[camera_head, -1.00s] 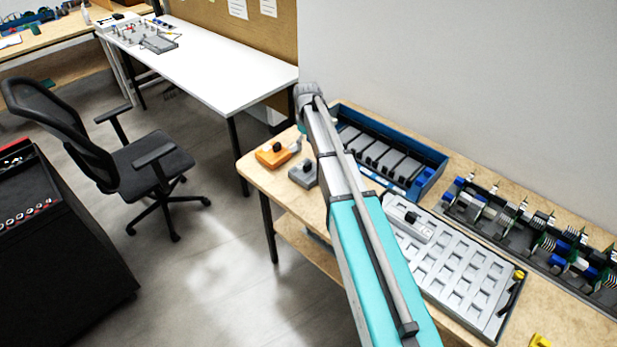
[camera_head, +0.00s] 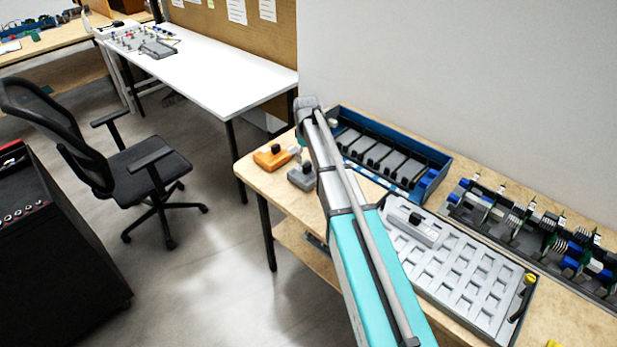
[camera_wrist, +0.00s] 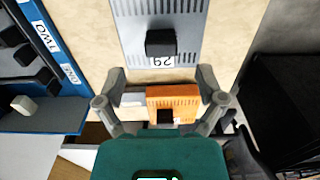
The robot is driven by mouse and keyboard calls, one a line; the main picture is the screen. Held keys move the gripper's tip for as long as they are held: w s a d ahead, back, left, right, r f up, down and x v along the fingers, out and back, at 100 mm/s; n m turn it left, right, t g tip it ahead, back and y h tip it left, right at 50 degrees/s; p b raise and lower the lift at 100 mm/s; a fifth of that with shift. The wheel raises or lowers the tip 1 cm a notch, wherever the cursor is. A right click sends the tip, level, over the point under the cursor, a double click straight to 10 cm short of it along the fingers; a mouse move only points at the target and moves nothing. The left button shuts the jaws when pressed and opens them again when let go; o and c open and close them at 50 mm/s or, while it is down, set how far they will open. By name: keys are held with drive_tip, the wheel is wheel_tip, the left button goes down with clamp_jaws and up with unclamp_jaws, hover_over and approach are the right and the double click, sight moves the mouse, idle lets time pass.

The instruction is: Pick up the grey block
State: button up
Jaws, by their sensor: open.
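The grey block (camera_head: 302,177) stands near the left end of the wooden bench, beside the orange block (camera_head: 272,157). In the wrist view the grey block (camera_wrist: 183,25) lies at the top, with a black knob and a "29" label, beyond the fingertips. My gripper (camera_wrist: 162,78) is open and empty. The orange block (camera_wrist: 172,98), also with a black knob, shows between the fingers, with a light grey piece to its left. I cannot tell how high the fingers are above it.
A blue bin (camera_head: 432,180) with several grey modules stands behind my arm; its labelled edge shows at left in the wrist view. A grey tray (camera_head: 508,330) with a grey module (camera_head: 412,229) lies to the right. A rack of parts (camera_head: 540,240) runs along the wall. Bare wood surrounds the grey block.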

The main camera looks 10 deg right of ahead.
sight(307, 165)
drive_tip(key=shift+f, duration=0.1)
drive_tip(key=shift+f+b, duration=2.5)
drive_tip(key=shift+b, duration=0.15)
clamp_jaws()
